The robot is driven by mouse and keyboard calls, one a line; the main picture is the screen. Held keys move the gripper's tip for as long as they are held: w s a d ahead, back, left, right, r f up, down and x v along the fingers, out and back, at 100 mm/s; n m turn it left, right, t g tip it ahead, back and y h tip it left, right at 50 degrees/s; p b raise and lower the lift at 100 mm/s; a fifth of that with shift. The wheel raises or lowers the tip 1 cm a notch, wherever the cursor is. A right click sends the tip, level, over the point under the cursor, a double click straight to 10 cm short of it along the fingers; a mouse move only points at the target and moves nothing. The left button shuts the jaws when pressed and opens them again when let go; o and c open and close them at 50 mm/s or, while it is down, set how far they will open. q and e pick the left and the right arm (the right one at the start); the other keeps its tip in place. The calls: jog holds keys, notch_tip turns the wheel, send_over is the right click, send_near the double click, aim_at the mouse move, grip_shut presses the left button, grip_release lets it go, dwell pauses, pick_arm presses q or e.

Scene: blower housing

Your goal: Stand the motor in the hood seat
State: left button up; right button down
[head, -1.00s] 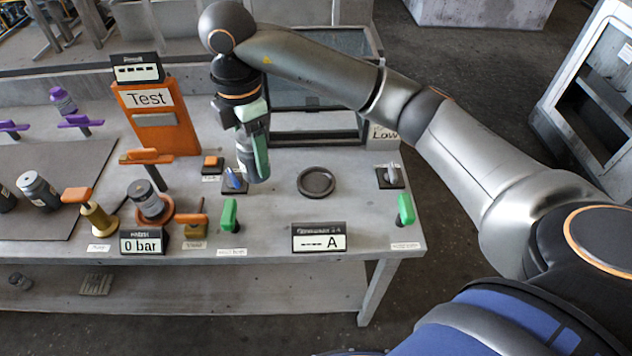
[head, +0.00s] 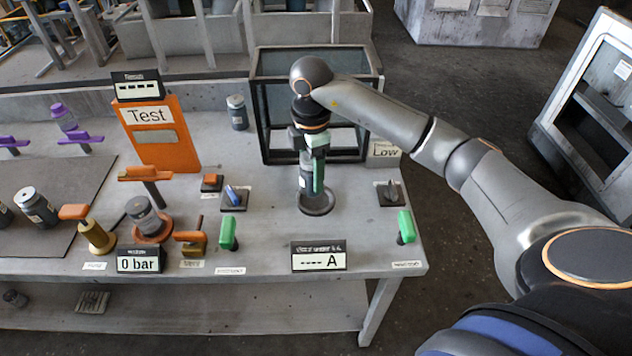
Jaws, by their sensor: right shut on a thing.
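My right gripper (head: 313,172), with a green pad on one finger, points down and is shut on the motor (head: 305,188), a dark grey cylinder mostly hidden by the fingers. The motor is upright over the round black dish-like seat (head: 317,209) on the bench. Its lower end appears within the seat's rim; I cannot tell whether it touches the bottom. The glass hood (head: 256,105) with a black frame stands just behind the arm. My left gripper is out of view.
An orange Test panel (head: 160,150) stands left of the hood, with a grey canister (head: 237,115) between. Another canister (head: 143,214) sits in an orange ring. Green-handled switches (head: 228,232) and an ammeter display (head: 319,257) line the front.

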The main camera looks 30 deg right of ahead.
jog(key=shift+d+f, duration=0.35)
jog(key=shift+f, duration=0.05)
jog(key=shift+d+f, duration=0.15)
jog(key=shift+f, duration=1.55)
jog(key=shift+f, duration=0.1)
jog(key=shift+c, duration=0.5)
grip_release()
notch_tip(320, 180, up, 12)
jog(key=shift+r, duration=0.1)
